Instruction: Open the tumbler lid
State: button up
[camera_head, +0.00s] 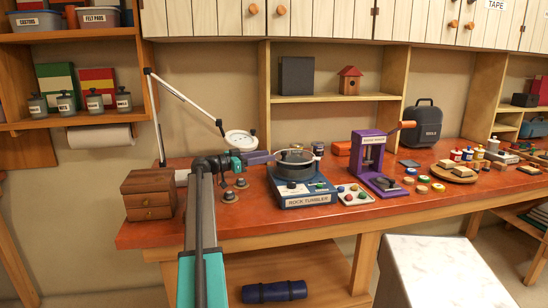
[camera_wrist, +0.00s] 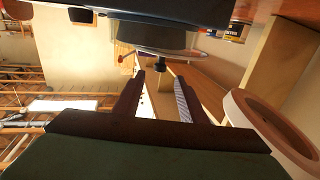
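The blue rock tumbler (camera_head: 303,188) stands on the red workbench, with a dark round drum on top. Its lid (camera_head: 295,156) lies on the drum and looks closed, with a small knob in the middle. My gripper (camera_head: 274,156) reaches in from the left at about lid height, just beside the drum. The wrist view is upside down. In it, the lid (camera_wrist: 150,42) and its dark knob (camera_wrist: 160,65) show beyond my two fingertips (camera_wrist: 159,77). The fingers are apart with nothing between them. The knob lines up roughly with the gap.
A magnifier lamp (camera_head: 240,139) stands close behind my gripper. A small wooden drawer box (camera_head: 150,196) is at the bench's left end.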

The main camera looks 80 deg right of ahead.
jog(key=v, duration=0.4)
jog(key=shift+w+a, duration=0.2)
jog(key=shift+a, duration=0.05)
jog(key=shift+c, duration=0.5)
